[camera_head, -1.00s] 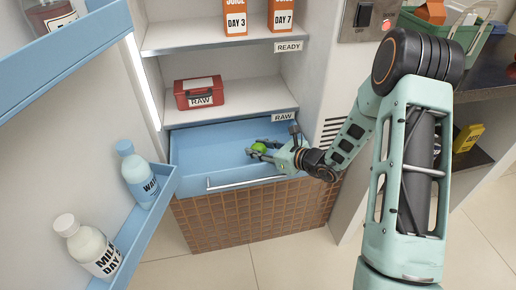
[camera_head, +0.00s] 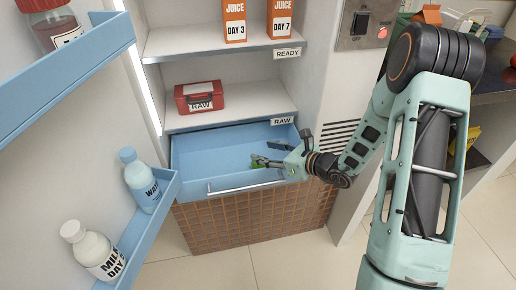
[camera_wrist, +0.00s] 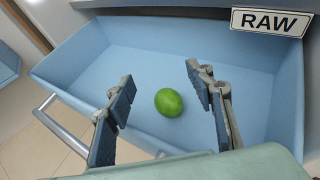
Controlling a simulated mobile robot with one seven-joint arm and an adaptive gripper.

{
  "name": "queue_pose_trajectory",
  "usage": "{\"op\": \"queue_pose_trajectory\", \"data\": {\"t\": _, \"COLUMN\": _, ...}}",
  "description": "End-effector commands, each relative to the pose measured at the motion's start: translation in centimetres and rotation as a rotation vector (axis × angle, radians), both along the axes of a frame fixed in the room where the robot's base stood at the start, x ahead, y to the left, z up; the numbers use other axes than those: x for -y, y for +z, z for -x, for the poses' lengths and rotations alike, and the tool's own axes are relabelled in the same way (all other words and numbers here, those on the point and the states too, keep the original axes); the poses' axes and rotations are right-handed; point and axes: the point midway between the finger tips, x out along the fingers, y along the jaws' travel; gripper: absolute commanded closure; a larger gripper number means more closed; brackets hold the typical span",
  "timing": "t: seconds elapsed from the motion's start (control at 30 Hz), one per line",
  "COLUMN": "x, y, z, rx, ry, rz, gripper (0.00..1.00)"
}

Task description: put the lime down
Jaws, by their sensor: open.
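The green lime (camera_wrist: 169,102) lies on the floor of the blue drawer (camera_wrist: 75,60) in the wrist view, between and a little beyond my open fingers. My gripper (camera_wrist: 165,100) is open, with a clear gap between each finger and the lime. In the head view my gripper (camera_head: 262,161) reaches into the right part of the open drawer (camera_head: 205,155). There the lime (camera_head: 257,166) shows only as a small green patch, mostly hidden by a finger.
A red box (camera_head: 200,97) labelled RAW sits on the shelf above the drawer. Juice cartons (camera_head: 234,22) stand on the upper shelf. The open door at left holds a water bottle (camera_head: 141,180) and a milk bottle (camera_head: 93,252). The drawer's left part is empty.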

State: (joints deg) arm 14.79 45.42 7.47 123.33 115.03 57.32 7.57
Motion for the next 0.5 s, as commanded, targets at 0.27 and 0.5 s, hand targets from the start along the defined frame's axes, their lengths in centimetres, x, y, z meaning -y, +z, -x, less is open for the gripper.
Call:
{"op": "queue_pose_trajectory", "data": {"t": 0.27, "x": 4.3, "y": 2.5, "z": 3.4, "rx": 0.002, "ry": -0.003, "rz": 0.0, "gripper": 0.51}}
{"op": "queue_pose_trajectory", "data": {"t": 0.5, "x": 5.6, "y": 3.1, "z": 4.6, "rx": 0.002, "ry": 0.0, "rz": -0.001, "gripper": 0.51}}
